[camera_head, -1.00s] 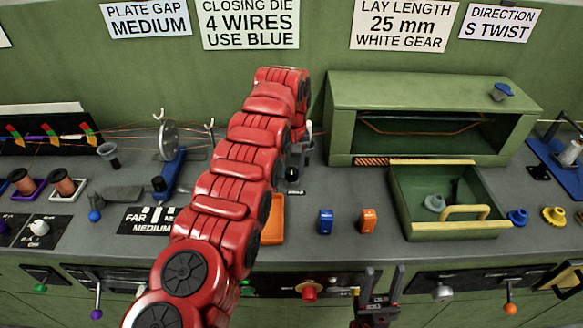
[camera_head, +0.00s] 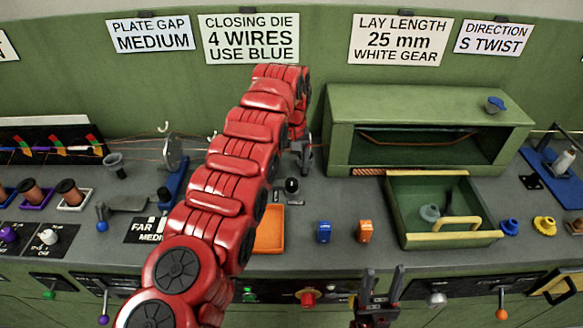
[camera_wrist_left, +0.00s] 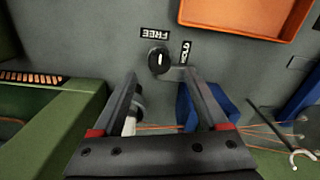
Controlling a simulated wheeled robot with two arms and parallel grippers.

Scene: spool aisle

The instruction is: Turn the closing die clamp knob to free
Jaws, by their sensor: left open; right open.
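The clamp knob (camera_head: 292,185) is small, round and black with a white mark, on the grey bench below my left gripper (camera_head: 304,165) in the head view. In the left wrist view the knob (camera_wrist_left: 158,60) sits just beyond my open left fingertips (camera_wrist_left: 161,75), apparently untouched. A FREE label (camera_wrist_left: 155,33) is above it there, and a second label (camera_wrist_left: 185,51) is to its right. The white mark runs roughly up and down in that view; which end points is unclear. My right gripper (camera_head: 384,275) is open and empty at the bench front.
An orange tray (camera_head: 270,237) lies in front of the knob. A blue block (camera_head: 324,232) and an orange block (camera_head: 365,231) stand right of it. A green housing (camera_head: 345,130) and green drawer (camera_head: 410,240) are to the right. Thin wires stretch behind.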

